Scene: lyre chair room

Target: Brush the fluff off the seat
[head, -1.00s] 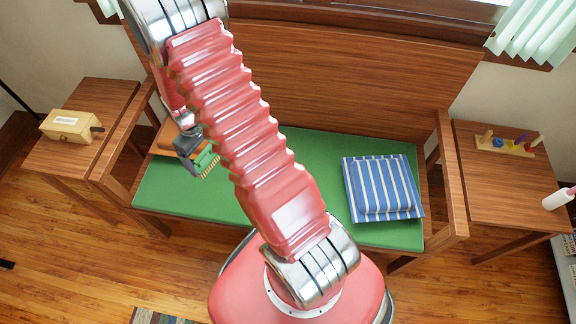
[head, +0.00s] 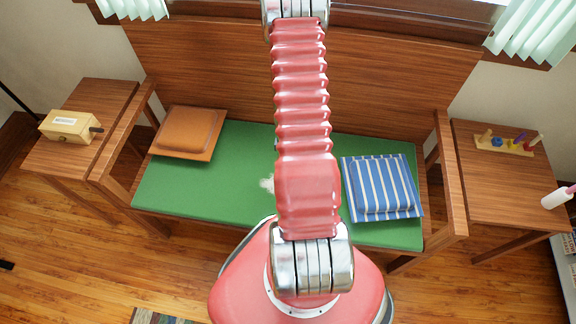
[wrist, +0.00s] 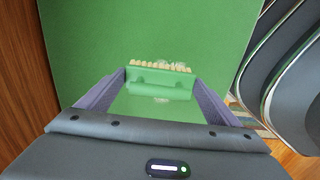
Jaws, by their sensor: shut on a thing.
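The green seat (head: 200,190) of the wooden bench carries a small pale tuft of fluff (head: 267,184) near its middle, just left of my arm. My gripper (wrist: 160,84) is shut on a green brush (wrist: 160,77) with a row of cream bristles, over the green seat in the wrist view. I cannot tell whether the bristles touch the seat. In the head view my arm hides the gripper and brush.
An orange-brown cushion (head: 187,131) lies at the seat's left end, a blue-and-white striped cushion (head: 382,187) at its right. Wooden armrests (head: 452,180) and a high backrest (head: 240,75) bound the seat. Side tables hold a wooden box (head: 70,126) and a peg toy (head: 503,145).

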